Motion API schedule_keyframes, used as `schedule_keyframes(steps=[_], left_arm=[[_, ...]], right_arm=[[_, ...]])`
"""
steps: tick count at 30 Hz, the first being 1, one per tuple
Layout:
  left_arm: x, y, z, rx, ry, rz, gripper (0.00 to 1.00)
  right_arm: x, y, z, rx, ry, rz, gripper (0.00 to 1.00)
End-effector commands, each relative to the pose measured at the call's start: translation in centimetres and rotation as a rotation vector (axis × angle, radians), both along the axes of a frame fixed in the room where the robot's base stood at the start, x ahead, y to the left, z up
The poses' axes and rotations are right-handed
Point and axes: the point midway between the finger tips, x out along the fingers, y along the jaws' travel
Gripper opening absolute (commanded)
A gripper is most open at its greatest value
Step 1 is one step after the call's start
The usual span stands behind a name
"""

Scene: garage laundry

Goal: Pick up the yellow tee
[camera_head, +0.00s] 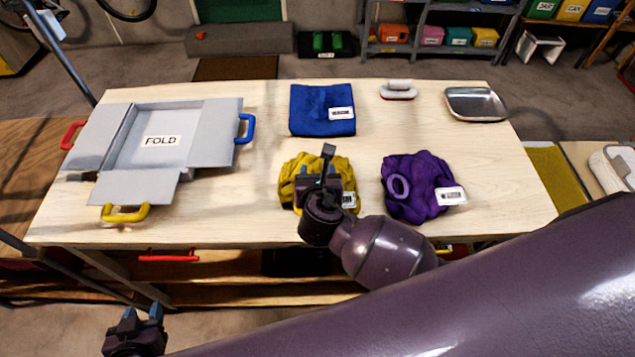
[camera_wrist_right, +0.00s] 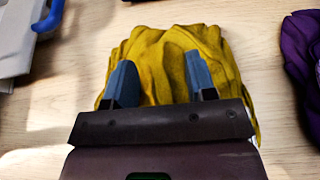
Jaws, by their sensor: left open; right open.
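The yellow tee (camera_head: 290,172) lies crumpled on the wooden table near its front middle, with a white label partly showing at its right. My right gripper (camera_head: 318,180) is directly over the tee and hides part of it. In the right wrist view the tee (camera_wrist_right: 170,50) fills the space in front of and between the two blue fingers of the right gripper (camera_wrist_right: 160,82), which are apart. I cannot tell whether the fingers touch the cloth. My left gripper (camera_head: 138,316) is open and empty, low in front of the table's left part.
A grey folding board (camera_head: 200,135) marked FOLD lies at the left. A folded blue cloth (camera_head: 318,100) is behind the tee, and a crumpled purple garment (camera_head: 425,180) is to its right. A white-handled brush (camera_head: 398,90) and a metal tray (camera_head: 475,103) are at the back right.

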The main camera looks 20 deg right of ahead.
Motion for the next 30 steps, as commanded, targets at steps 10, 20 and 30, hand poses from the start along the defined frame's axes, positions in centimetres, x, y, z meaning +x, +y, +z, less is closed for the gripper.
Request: schedule_keyframes(steps=[10,20,30], left_arm=[[0.0,0.0,0.0,0.002,0.0,-0.001,0.43],[-0.2,0.1,-0.1,0.002,0.004,0.001,0.43],[-0.4,0.1,0.6,0.002,0.006,0.001,0.43]], right_arm=[[0.0,0.0,0.0,0.0,0.0,0.0,0.11],[0.0,0.0,0.1,0.0,-0.001,0.0,0.0],[0.1,0.0,4.2,0.002,-0.007,0.001,0.0]])
